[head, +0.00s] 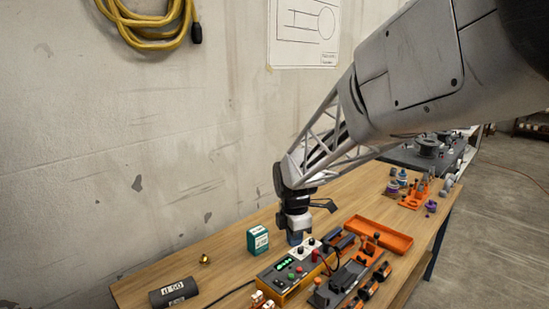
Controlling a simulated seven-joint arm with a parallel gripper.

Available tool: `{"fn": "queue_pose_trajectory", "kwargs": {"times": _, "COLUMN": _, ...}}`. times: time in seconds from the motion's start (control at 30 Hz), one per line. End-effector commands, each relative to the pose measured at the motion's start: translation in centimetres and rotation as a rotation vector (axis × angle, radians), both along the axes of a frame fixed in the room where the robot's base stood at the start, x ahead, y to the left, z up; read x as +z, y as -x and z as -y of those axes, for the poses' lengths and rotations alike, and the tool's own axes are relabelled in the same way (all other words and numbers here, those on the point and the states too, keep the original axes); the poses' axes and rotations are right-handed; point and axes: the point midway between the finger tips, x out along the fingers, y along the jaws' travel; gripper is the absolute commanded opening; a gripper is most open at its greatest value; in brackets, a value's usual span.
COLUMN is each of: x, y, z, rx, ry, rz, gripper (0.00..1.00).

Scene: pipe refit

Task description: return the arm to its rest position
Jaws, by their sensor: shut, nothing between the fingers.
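My arm reaches in from the upper right of the head view, down and left over the wooden workbench (208,257). My gripper (296,238) is at its lower end, pointing down close above the bench. It is shut with nothing between the fingers. It is just behind an orange-edged control box (285,276) with green lights and buttons, and to the right of a green and white box (257,240). The fingertips are small in the picture, and I cannot tell whether they touch anything.
An orange tray (380,236) lies right of my gripper. A dark fixture (345,280) stands in front. A dark labelled cylinder (173,293) and a small brass piece (204,259) lie at the left. The concrete wall (120,150) runs close behind the bench. A yellow cable (150,30) hangs there.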

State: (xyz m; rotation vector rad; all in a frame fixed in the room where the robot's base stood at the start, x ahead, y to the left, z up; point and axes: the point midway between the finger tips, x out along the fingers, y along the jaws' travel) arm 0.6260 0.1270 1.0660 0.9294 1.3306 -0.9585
Motion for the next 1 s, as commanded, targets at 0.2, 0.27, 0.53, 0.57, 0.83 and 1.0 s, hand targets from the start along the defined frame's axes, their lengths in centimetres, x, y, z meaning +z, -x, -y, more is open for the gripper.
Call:
{"fn": "queue_pose_trajectory", "kwargs": {"times": 0.2, "x": 3.2, "y": 4.8, "z": 3.2, "rx": -0.311, "ry": -0.018, "rz": 0.045, "gripper": 0.0}}
{"fn": "queue_pose_trajectory", "kwargs": {"times": 0.27, "x": 3.9, "y": 6.1, "z": 3.9, "rx": -0.396, "ry": -0.025, "rz": 0.055, "gripper": 0.0}}
{"fn": "queue_pose_trajectory", "kwargs": {"times": 0.53, "x": 6.4, "y": 12.4, "z": 7.1, "rx": -0.785, "ry": -0.062, "rz": 0.101, "gripper": 0.0}}
{"fn": "queue_pose_trajectory", "kwargs": {"times": 0.57, "x": 6.5, "y": 13.1, "z": 7.5, "rx": -0.829, "ry": -0.066, "rz": 0.105, "gripper": 0.0}}
{"fn": "queue_pose_trajectory", "kwargs": {"times": 0.83, "x": 7.9, "y": 19.5, "z": 10.0, "rx": -1.214, "ry": -0.119, "rz": 0.145, "gripper": 0.0}}
{"fn": "queue_pose_trajectory", "kwargs": {"times": 1.0, "x": 8.1, "y": 23.6, "z": 11.3, "rx": -1.458, "ry": -0.157, "rz": 0.164, "gripper": 0.0}}
